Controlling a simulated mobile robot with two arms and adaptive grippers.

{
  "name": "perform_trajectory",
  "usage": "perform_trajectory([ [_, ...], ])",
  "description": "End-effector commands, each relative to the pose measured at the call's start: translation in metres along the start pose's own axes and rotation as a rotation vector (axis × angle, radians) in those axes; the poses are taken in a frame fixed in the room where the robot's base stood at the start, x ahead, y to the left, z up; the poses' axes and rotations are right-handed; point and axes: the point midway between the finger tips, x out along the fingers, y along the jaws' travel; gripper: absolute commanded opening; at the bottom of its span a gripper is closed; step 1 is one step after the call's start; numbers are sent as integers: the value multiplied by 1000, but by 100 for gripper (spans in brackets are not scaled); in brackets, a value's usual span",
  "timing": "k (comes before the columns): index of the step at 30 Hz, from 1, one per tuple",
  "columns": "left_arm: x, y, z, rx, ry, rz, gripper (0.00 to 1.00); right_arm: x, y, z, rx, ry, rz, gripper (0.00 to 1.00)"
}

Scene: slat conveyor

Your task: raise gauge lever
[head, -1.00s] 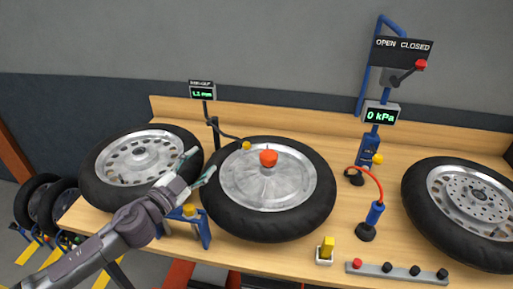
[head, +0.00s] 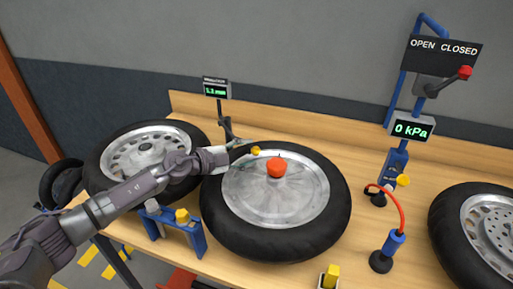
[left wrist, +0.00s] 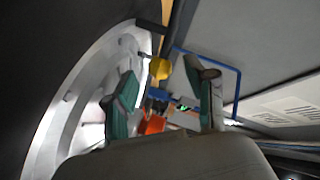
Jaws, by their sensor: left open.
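The gauge lever's yellow knob (head: 255,152) is at the left edge of the middle wheel's metal disc, below the gauge display (head: 216,90) on its post. My left gripper (head: 238,138) is open just left of the knob, above the back of the middle wheel. In the left wrist view the yellow knob (left wrist: 160,69) shows between and beyond the two green-padded fingers (left wrist: 168,95), with no visible contact. The lever's arm is largely hidden behind my gripper in the head view. My right gripper is not in view.
Another wheel (head: 110,155) lies beneath my left forearm. A blue stand (head: 398,160) with a 0 kPa display and a red hose (head: 398,205) are at right.

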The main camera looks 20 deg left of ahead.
Motion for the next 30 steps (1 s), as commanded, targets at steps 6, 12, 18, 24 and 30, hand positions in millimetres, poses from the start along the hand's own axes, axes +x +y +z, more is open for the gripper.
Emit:
perform_trajectory([
  [6,30,0,0,-1,0,-1,56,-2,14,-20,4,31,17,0],
  [12,38,0,0,2,-1,0,56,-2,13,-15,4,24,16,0],
  [18,38,0,0,1,-1,0,56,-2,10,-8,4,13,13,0],
  [24,37,0,0,1,0,0,24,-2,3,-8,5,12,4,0],
  [30,37,1,0,1,-1,0,0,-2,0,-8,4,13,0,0],
])
